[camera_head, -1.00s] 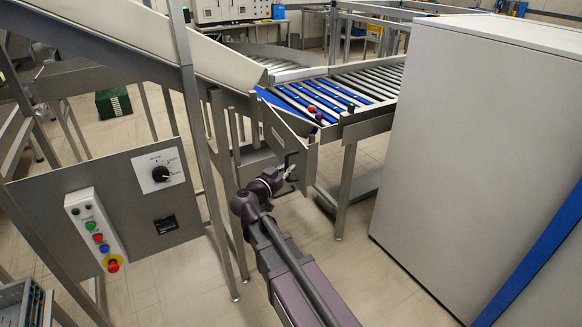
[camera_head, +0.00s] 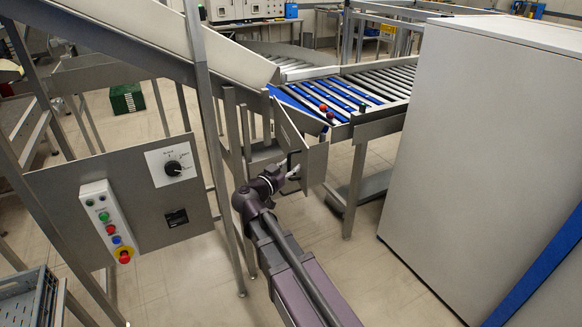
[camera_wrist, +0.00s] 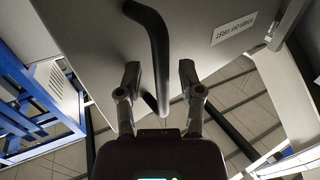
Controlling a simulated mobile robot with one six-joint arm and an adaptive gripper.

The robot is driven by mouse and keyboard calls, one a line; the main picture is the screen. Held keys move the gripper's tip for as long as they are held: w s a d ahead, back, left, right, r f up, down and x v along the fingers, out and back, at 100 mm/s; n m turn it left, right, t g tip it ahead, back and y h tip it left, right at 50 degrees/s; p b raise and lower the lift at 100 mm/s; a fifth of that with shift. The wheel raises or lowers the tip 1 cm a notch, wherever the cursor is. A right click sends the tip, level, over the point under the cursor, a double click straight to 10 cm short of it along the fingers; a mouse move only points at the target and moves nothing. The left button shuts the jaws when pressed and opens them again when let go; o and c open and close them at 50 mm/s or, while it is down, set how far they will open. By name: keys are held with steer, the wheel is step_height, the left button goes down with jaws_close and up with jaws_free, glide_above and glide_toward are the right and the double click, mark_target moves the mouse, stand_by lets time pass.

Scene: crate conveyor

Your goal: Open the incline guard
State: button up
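The incline guard (camera_head: 314,166) is a grey metal panel at the lower end of the sloping chute, beside the roller conveyor. In the wrist view the panel (camera_wrist: 200,45) fills the upper middle and bears a white label. Its dark bar handle (camera_wrist: 158,50) curves down from the panel and runs between my fingers. My gripper (camera_wrist: 161,78) is open, one finger on each side of the handle, with visible gaps. In the head view my gripper (camera_head: 293,174) is at the guard's left side, next to the handle. The handle's lower end is partly hidden by my gripper.
A control panel (camera_head: 110,205) with a dial and coloured buttons stands at left. The roller conveyor (camera_head: 335,95) carries small red and dark items. A large white cabinet (camera_head: 490,150) blocks the right. A grey crate (camera_head: 25,300) is at lower left. Floor shows around my arm.

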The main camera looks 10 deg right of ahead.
steer(key=shift+s+a, duration=0.15)
steer(key=v, duration=1.1)
steer(key=shift+s+a, duration=0.2)
steer(key=shift+s, duration=0.05)
stand_by(0.7)
